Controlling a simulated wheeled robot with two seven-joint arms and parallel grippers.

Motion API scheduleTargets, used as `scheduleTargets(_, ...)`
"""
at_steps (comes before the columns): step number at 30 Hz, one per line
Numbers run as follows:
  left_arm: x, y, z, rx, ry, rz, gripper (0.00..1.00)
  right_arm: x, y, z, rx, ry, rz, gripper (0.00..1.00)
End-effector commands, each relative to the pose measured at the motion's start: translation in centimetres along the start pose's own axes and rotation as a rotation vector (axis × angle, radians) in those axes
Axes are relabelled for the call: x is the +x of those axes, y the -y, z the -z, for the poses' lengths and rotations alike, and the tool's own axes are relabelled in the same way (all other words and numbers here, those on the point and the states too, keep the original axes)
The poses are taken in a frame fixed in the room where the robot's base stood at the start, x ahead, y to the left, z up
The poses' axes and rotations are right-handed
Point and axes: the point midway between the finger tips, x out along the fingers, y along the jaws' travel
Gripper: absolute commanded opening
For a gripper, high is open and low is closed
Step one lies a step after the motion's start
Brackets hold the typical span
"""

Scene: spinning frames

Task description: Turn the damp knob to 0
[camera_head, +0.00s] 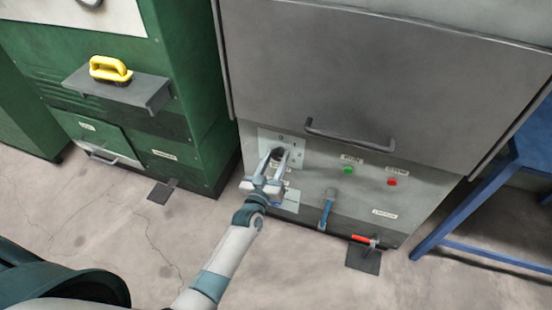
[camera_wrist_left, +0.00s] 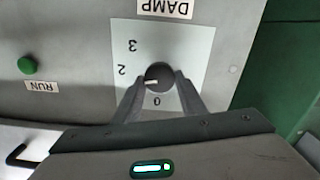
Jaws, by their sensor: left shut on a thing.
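The damp knob (camera_wrist_left: 158,77) is a round black dial with a short white mark, on a pale plate (camera_wrist_left: 190,45) under an upside-down DAMP label (camera_wrist_left: 165,9) in the left wrist view. The digits 3, 2 and 0 show around it. The white mark points left in that view, not at the 0 (camera_wrist_left: 157,101). My left gripper (camera_wrist_left: 158,88) is shut on the knob, one finger on each side. In the head view, my left gripper (camera_head: 275,160) reaches the plate on the grey machine's front and partly hides the knob. My right gripper is not in view.
A bar handle (camera_head: 350,136) sits above. A green machine (camera_head: 190,90) stands left, a blue frame (camera_head: 480,210) right.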

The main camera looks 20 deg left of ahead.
Motion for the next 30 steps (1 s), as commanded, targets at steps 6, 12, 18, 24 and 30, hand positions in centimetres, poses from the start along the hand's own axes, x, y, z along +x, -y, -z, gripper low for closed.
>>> scheduleTargets(6, 0.0, 0.1, 0.0, -0.192, 0.001, 0.0, 0.15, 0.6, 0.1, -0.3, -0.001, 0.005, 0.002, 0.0)
scheduleTargets(12, 0.0, 0.2, -0.1, -0.383, 0.001, 0.0, 0.15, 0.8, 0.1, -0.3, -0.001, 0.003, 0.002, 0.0)
scheduleTargets(18, 0.0, 0.3, -0.1, -0.573, 0.001, 0.0, 0.15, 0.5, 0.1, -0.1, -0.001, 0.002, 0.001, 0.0)
scheduleTargets(24, 0.0, 0.4, -0.2, -0.763, 0.001, 0.0, 0.15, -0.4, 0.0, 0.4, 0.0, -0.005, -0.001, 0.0)
scheduleTargets(30, 0.0, 0.5, -0.3, -0.954, 0.0, 0.0, 0.15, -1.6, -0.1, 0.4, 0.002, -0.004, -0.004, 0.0)
